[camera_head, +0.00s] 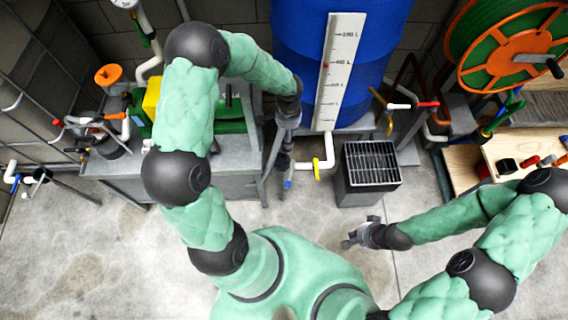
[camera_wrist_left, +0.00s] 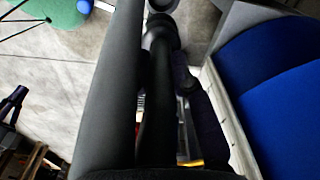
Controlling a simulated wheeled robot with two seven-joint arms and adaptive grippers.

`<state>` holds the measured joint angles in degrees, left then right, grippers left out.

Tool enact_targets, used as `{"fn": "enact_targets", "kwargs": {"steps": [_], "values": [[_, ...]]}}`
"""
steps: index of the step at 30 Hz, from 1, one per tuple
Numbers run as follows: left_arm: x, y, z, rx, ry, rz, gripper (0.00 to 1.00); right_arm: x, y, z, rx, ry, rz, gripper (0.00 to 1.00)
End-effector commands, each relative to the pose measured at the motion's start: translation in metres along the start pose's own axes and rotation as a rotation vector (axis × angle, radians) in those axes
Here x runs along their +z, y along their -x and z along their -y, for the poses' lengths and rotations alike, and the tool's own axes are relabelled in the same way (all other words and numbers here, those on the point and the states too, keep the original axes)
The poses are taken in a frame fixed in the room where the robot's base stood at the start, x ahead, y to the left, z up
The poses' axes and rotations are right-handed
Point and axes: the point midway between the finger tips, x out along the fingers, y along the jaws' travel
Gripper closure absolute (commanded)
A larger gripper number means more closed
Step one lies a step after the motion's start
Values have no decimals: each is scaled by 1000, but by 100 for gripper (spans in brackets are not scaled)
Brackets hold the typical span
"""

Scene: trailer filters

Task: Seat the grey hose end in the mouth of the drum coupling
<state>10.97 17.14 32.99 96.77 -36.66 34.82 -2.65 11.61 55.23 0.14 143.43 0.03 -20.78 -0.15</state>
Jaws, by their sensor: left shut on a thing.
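My left gripper (camera_head: 285,158) hangs in front of the blue drum, left of the white outlet pipe (camera_head: 308,165) with a yellow handle. It is shut on the grey hose end, which is mostly hidden by the fingers in the head view. In the left wrist view a thick grey tube (camera_wrist_left: 110,90), apparently the hose, runs close beside the dark fingers. The outlet pipe seems to be the drum coupling; its mouth is not clearly visible, and I cannot tell whether the hose touches it. My right gripper (camera_head: 360,235) is open and empty above the floor.
The blue drum (camera_head: 390,50) with a white level scale (camera_head: 338,70) stands behind. A grey bench (camera_head: 225,175) is to the left. A grated grey box (camera_head: 370,165) stands right of the outlet pipe. An orange-and-green reel (camera_head: 515,45) is at the far right. The floor in front is clear.

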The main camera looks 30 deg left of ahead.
Motion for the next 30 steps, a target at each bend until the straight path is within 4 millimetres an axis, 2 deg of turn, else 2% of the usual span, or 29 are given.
{"fn": "enact_targets", "kwargs": {"steps": [1, 3, 11, 18, 23, 30], "values": [[5, -14, 5, 1, -25, 0, 100, 0, -3, -1, 0, 0, 1, 100], [10, -27, 9, 2, -61, 0, 100, 0, -5, -2, 0, 0, 1, 100], [16, -55, 13, 3, -112, -1, 100, 0, -12, -4, 0, 0, 0, 100], [16, -91, 12, 4, -110, -1, 100, -1, -26, -9, 0, 0, 0, 100], [16, -101, 13, 3, -109, -3, 100, -1, -30, -11, 0, 0, 0, 100], [16, -138, 12, 4, -109, -1, 100, -2, -45, -16, 0, 0, 0, 100]]}}
